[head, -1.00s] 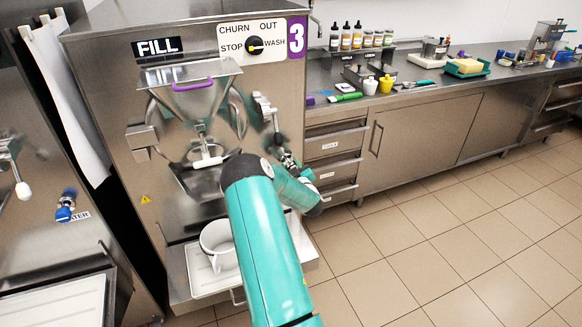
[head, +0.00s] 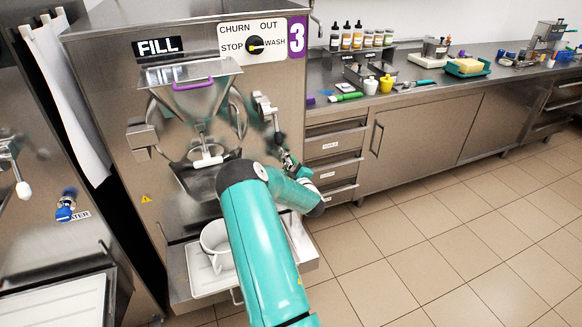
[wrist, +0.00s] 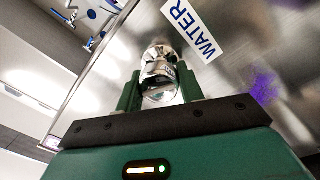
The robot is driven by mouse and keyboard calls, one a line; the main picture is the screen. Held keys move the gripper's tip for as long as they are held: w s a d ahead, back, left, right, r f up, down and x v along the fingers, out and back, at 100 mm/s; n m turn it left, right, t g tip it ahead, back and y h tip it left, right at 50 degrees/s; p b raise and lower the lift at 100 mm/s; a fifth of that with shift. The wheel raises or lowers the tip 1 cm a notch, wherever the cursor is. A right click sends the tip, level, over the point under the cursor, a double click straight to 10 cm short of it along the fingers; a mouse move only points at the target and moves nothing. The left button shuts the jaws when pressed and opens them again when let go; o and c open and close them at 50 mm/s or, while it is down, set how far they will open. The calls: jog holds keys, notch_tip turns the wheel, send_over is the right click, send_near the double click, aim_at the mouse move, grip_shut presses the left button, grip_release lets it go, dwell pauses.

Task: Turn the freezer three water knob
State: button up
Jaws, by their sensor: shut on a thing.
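Freezer three (head: 120,100) is the steel machine with the purple "3" sign. In the wrist view, a shiny metal water knob (wrist: 160,68) stands beside the WATER label (wrist: 192,28) on the steel front. The two green fingers of my gripper (wrist: 160,86) are on either side of the knob, shut on it. In the head view my gripper (head: 286,160) is at the right side of the machine front, small and dark; there my arm and gripper hide the knob.
A white jug (head: 214,240) stands on the tray below the spout. A neighbouring machine with a blue water knob (head: 66,205) is at the left. A counter with bottles and tools (head: 420,85) runs along the right. The tiled floor (head: 430,230) is clear.

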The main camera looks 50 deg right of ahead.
dwell(0.3)
jog(key=o, duration=1)
jog(key=shift+w, duration=0.1)
jog(key=v, duration=1.4)
jog(key=shift+d, duration=0.1)
jog(key=shift+r, duration=0.1)
